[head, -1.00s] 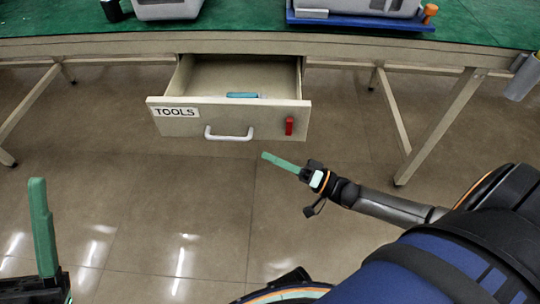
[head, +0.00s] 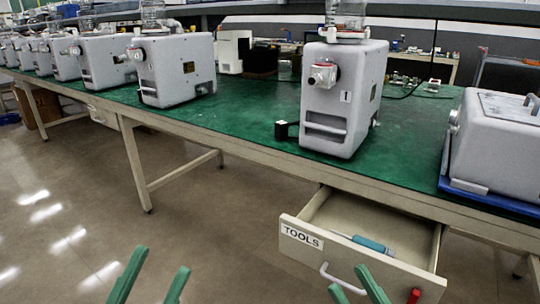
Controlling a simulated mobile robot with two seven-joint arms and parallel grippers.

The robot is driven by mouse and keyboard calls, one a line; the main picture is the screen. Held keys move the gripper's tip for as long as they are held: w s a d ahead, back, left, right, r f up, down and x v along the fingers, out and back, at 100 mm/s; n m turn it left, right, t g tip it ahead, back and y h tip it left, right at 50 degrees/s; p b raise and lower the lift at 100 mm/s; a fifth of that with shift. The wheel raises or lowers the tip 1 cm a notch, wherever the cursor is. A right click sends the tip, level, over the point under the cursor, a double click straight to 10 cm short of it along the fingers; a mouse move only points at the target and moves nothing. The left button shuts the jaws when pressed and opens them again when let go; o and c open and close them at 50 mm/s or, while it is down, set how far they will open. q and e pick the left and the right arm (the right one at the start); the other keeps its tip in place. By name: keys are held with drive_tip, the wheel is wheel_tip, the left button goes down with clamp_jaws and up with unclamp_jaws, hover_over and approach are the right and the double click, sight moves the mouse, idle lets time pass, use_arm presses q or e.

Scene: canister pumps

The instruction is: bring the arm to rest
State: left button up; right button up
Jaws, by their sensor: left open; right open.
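My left gripper (head: 160,262) shows at the bottom edge, left of centre, over the floor. Its two green fingers are apart with nothing between them. My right gripper (head: 347,277) shows at the bottom edge, right of centre, in front of the drawer front in the picture. Its green fingers are apart and I see nothing held. Both wrists and the arms are out of the picture. The drawer (head: 292,232) labelled TOOLS stands open under the bench. A teal-handled tool (head: 371,244) lies inside it.
The green-topped bench (head: 245,132) crosses the view. A grey canister pump (head: 342,95) stands on it above the drawer. Another grey unit (head: 495,150) sits on a blue base at right. Several pumps line the left. The floor (head: 75,215) at left is clear.

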drive_tip(key=s+d+r+n+t, duration=0.1)
drive_tip(key=s+r+n+t, duration=0.15)
drive_tip(key=r, duration=0.55)
use_arm(q)
drive_tip(key=w+a+f+n+g+y+p, duration=0.35)
drive_tip(key=w+f+n+y+p, duration=0.5)
drive_tip(key=p, duration=0.85)
use_arm(e)
drive_tip(key=w+d+f+m+g+h, duration=0.3)
drive_tip(key=w+f+m+g+h, duration=0.2)
drive_tip(key=w+f+m+h, duration=0.4)
use_arm(q)
drive_tip(key=s+f+n+g+y+p, duration=0.2)
drive_tip(key=s+f+g+y+p, duration=0.2)
drive_tip(key=s+f+g+p, duration=0.5)
drive_tip(key=s+p, duration=0.1)
drive_tip(key=p, duration=0.2)
drive_tip(key=shift+s+a+f+y, duration=0.35)
drive_tip(key=shift+s+a, duration=0.05)
use_arm(e)
drive_tip(key=s+d+f+m+g+h, duration=0.1)
drive_tip(key=s+f+g+h, duration=0.3)
drive_tip(key=s+f+g, duration=0.4)
drive_tip(key=s+f, duration=0.2)
drive_tip(key=s, duration=0.2)
drive_tip(key=shift+d+h, duration=0.2)
drive_tip(key=shift+h, duration=0.1)
